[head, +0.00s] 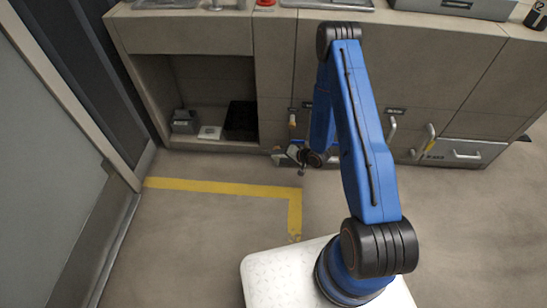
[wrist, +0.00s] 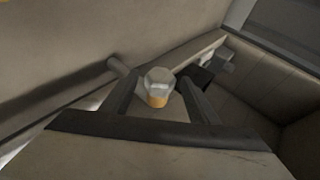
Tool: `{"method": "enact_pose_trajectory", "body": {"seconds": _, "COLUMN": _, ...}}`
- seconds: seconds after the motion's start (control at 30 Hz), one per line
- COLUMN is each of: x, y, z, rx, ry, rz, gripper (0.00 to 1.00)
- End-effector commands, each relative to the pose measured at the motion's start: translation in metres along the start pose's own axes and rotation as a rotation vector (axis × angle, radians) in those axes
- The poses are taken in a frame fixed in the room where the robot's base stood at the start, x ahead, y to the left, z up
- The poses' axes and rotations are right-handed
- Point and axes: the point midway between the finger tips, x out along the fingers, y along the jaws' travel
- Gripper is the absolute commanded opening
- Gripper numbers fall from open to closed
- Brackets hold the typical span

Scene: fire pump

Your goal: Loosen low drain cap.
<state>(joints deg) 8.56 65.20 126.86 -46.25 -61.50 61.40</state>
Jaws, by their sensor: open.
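The low drain cap (wrist: 158,86) shows in the wrist view as a pale, faceted cap with a yellow-orange lower part. My gripper (wrist: 158,78) is open, with one dark finger on each side of the cap. I cannot tell whether either finger touches it. In the head view my gripper (head: 299,154) is low at the cabinet front, just right of the open niche. The cap cannot be made out there.
The cabinet (head: 350,80) runs along the back. Its open niche holds a grey box (head: 184,122) and a black bin (head: 241,121). Door handles (head: 392,130) stick out at right. A grey door (head: 45,150) stands at left. The floor with yellow tape (head: 215,187) is clear.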

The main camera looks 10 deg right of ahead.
Motion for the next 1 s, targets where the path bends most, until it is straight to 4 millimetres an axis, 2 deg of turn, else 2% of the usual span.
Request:
{"method": "enact_pose_trajectory", "body": {"seconds": 0.03, "x": -0.012, "y": 0.001, "z": -0.001, "rx": 0.002, "ry": 0.001, "rz": 0.001, "gripper": 0.54}}
{"method": "enact_pose_trajectory", "body": {"seconds": 0.3, "x": -0.065, "y": 0.001, "z": -0.001, "rx": 0.001, "ry": 0.002, "rz": 0.001, "gripper": 0.54}}
{"method": "enact_pose_trajectory", "body": {"seconds": 0.5, "x": -0.096, "y": 0.001, "z": -0.001, "rx": 0.001, "ry": 0.001, "rz": 0.001, "gripper": 0.54}}
{"method": "enact_pose_trajectory", "body": {"seconds": 0.7, "x": -0.111, "y": 0.001, "z": 0.000, "rx": 0.000, "ry": 0.000, "rz": 0.001, "gripper": 0.54}}
{"method": "enact_pose_trajectory", "body": {"seconds": 1.0, "x": -0.112, "y": 0.001, "z": 0.000, "rx": 0.000, "ry": -0.001, "rz": 0.001, "gripper": 0.54}}
